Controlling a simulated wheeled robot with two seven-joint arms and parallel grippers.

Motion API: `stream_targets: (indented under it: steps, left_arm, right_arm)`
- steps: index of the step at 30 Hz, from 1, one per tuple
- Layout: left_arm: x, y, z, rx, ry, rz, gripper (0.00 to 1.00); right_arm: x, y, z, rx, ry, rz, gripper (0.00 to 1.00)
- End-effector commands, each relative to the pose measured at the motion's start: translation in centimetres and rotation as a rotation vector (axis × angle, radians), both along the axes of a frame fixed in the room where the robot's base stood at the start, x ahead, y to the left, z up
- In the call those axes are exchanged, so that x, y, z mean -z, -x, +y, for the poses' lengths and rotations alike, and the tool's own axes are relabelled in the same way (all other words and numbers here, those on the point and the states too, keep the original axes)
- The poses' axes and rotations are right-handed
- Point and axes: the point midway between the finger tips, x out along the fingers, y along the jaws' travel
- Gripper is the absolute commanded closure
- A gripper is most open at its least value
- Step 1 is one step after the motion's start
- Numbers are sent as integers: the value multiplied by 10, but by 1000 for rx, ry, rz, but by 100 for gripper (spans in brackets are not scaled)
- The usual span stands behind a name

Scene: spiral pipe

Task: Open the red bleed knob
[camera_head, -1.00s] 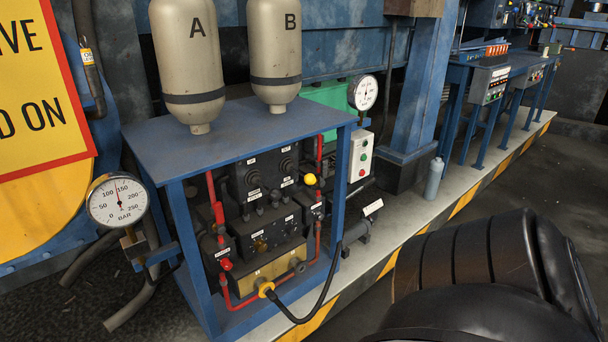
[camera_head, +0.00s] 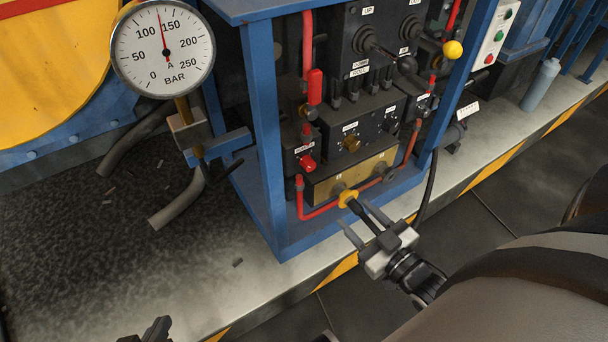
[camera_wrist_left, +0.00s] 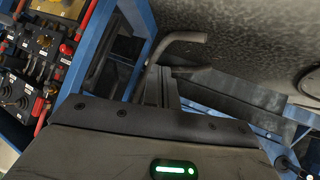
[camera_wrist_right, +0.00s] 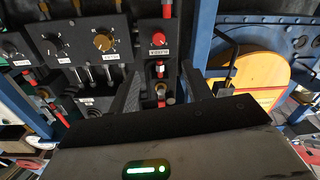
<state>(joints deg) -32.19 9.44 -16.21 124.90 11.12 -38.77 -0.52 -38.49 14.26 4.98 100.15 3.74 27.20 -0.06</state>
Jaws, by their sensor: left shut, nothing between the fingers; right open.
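The red bleed knob (camera_head: 307,163) is on the dark valve block at the lower left of the blue-framed hydraulic stand, below a small white label. It also shows in the right wrist view (camera_wrist_right: 159,39), above its label and ahead of the fingers, and in the left wrist view (camera_wrist_left: 66,49). My right gripper (camera_head: 355,215) is open and empty, in front of the stand, below and right of the knob. Its fingers appear near the yellow hose fitting (camera_head: 346,196); I cannot tell if they touch. My left gripper (camera_head: 150,328) is shut and empty at the bottom edge, far from the knob.
A pressure gauge (camera_head: 163,47) stands left of the frame, its needle between 100 and 150. A red handle (camera_head: 315,86) and red pipes are above the knob. A blue post (camera_head: 266,130) stands to its left. The floor at left is mostly clear.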

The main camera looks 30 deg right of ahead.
Motion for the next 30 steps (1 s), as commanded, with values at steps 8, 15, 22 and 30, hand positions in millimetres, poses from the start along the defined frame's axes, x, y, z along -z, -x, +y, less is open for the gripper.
stream_targets:
  steps: [8, 15, 22, 30]
  left_arm:
    - [0, -1, -3, 5, 11, -23, 100]
    - [-5, -3, -6, 8, 31, -72, 100]
    - [-12, -5, -8, 11, 51, -121, 100]
    - [-17, -7, -9, 9, 65, -154, 100]
  right_arm:
    - [1, -34, -1, 0, 4, -20, 51]
    - [1, -87, 2, 0, 3, -19, 51]
    - [1, -132, 4, 1, 4, -17, 51]
    - [1, -157, 6, 1, 3, -14, 51]
